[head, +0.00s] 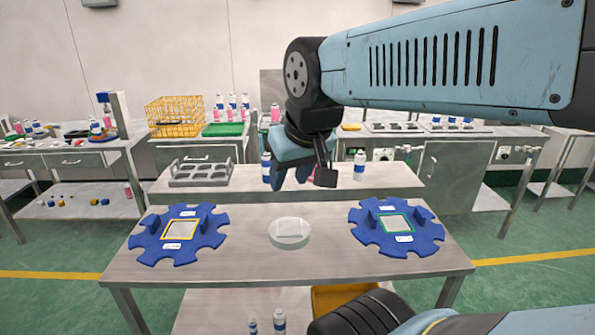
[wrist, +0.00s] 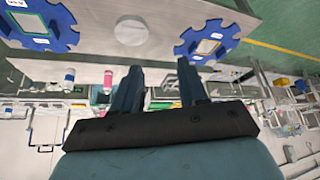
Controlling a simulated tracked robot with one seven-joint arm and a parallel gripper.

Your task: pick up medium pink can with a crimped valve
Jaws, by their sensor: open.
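A pink can (head: 311,179) stands on the raised shelf at the back of the near table, mostly hidden by my gripper. It also shows in the wrist view (wrist: 107,79), just left of the left finger and outside the jaws. Its valve and size cannot be made out. My gripper (head: 300,178) hangs above the shelf, pointing down and toward the near table. In the wrist view my gripper (wrist: 160,75) has its two fingers apart, with nothing seen between them. Blue-and-white cans stand on the shelf to the left (head: 266,167) and right (head: 360,165) of my gripper.
Two blue notched fixtures, left (head: 150,240) and right (head: 425,238), flank a round pale disc (head: 290,232) on the near table. A grey holed rack (head: 200,177) sits on the shelf's left. Benches behind hold a yellow crate (head: 176,115) and several more cans, some pink.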

